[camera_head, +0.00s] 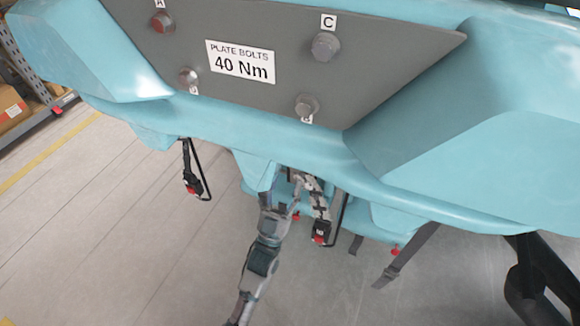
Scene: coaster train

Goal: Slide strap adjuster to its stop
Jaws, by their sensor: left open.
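A grey strap (314,195) with dark markings hangs below the teal car body near the middle. A black buckle with a red button (320,232) is at its lower end. I cannot tell which part of this strap is the adjuster. My left gripper (284,193) is open, just left of the strap's upper part. I cannot tell whether it touches the strap. My right gripper is not in view. A similar black buckle with a red button (191,184) hangs further left.
The teal car body (330,160) spans the top, with a grey bolt plate (390,60) labelled 40 Nm. A dark strap (410,254) hangs to the right. A shelf with boxes (12,107) stands at the far left. The floor at lower left is clear.

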